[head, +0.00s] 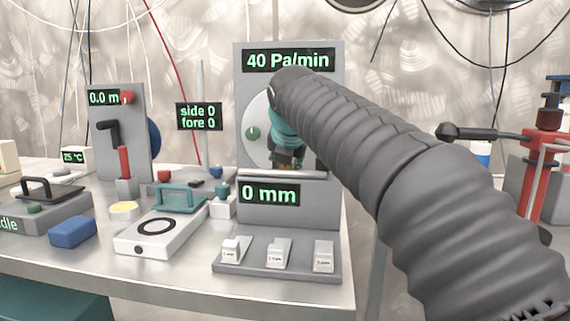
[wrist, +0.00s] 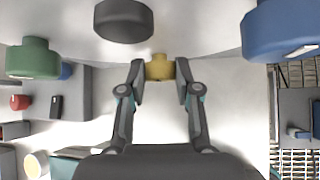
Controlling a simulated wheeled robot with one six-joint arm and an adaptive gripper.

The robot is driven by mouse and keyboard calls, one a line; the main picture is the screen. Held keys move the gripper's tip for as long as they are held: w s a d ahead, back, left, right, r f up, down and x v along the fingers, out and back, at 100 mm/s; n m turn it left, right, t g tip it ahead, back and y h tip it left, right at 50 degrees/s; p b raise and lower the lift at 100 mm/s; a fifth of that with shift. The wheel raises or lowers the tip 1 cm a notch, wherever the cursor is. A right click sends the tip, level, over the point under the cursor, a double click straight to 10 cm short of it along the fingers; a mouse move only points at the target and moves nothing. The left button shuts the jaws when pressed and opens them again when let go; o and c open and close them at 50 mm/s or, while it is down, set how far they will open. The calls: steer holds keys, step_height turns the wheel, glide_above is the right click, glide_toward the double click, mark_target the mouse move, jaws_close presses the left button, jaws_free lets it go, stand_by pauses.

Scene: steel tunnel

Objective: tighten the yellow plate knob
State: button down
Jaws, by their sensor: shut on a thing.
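The yellow plate knob (wrist: 160,68) shows in the wrist view, between the two fingers of my gripper (wrist: 160,78), which is shut on it. It stands on the pale round plate (wrist: 198,22). In the head view the plate (head: 257,108) is on the upright grey panel, and my gripper (head: 288,160) is at its lower part, partly covered by my arm. The yellow knob is hidden in the head view. I cannot tell how far it is turned.
A green knob (wrist: 33,60), a dark knob (wrist: 123,20) and a blue knob (wrist: 282,28) surround the yellow one. The grey panel (head: 300,214) reads 40 Pa/min and 0 mm. A ledge (head: 276,262) with white blocks lies below. A white box with a teal handle (head: 182,199) stands left.

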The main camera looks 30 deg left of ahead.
steer(key=y+b, duration=0.1)
steer(key=m+y, duration=0.1)
steer(key=shift+d+f+g+y+b, duration=0.2)
steer(key=shift+f+g+y+b, duration=0.1)
steer(key=shift+b, duration=0.05)
steer(key=shift+r+m+y, duration=0.15)
steer(key=shift+m+y, duration=0.15)
steer(key=shift+m, duration=0.1)
steer(key=c, duration=0.8)
jaws_free()
steer(key=shift+r, duration=0.15)
